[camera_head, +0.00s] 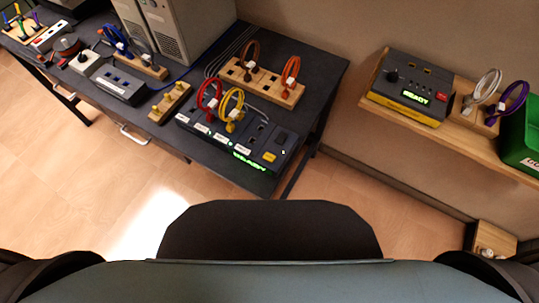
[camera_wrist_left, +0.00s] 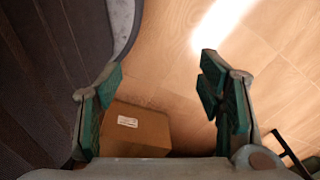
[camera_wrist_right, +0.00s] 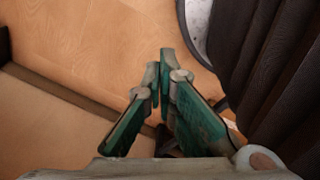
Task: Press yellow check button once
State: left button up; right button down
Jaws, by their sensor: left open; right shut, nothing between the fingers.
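The yellow check button (camera_head: 269,157) is a small yellow key on the right part of a dark grey panel box (camera_head: 208,131) near the table's front right edge. The panel has a lit green display, white labels, and a red and a yellow cable loop at its back. My left gripper (camera_wrist_left: 155,95) is open and empty, above the floor. My right gripper (camera_wrist_right: 164,85) is shut with nothing in it, also above the floor. Neither gripper shows in the head view, and both are apart from the button.
The dark table (camera_head: 318,75) also holds a wooden cable rack (camera_head: 262,83), a grey computer case (camera_head: 178,25) and several small devices. A wooden shelf (camera_head: 480,145) on the right carries a second device (camera_head: 410,88) reading READY and a green bin (camera_head: 522,135). A cardboard box (camera_wrist_left: 135,128) lies on the floor.

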jog(key=shift+w, duration=0.75)
jog(key=shift+s, duration=0.1)
